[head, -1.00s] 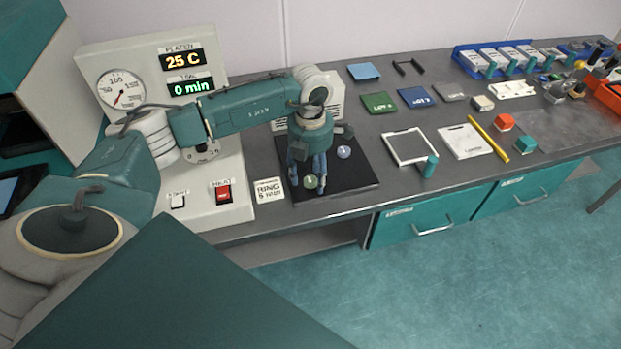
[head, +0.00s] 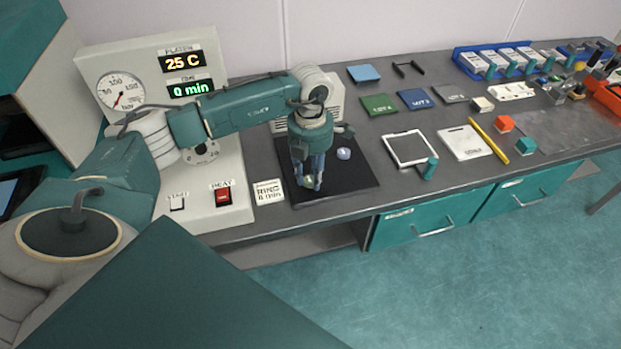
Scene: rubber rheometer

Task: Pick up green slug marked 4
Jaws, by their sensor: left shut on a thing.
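A small pale green slug (head: 308,181) is on the black mat (head: 355,186) at the left of the bench, mostly hidden by the fingers; its number cannot be read. My left gripper (head: 309,184) points down and is shut on it, with one finger on each side. The slug is at or very near the mat's surface; I cannot tell if it is clear of it. A pale lilac slug (head: 343,153) lies apart on the mat, behind and to the right of the gripper. My right gripper is not in view.
The press panel (head: 165,85) with its dial stands left of the mat, and a ring card (head: 269,192) lies beside the mat. The bench's front edge is close.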

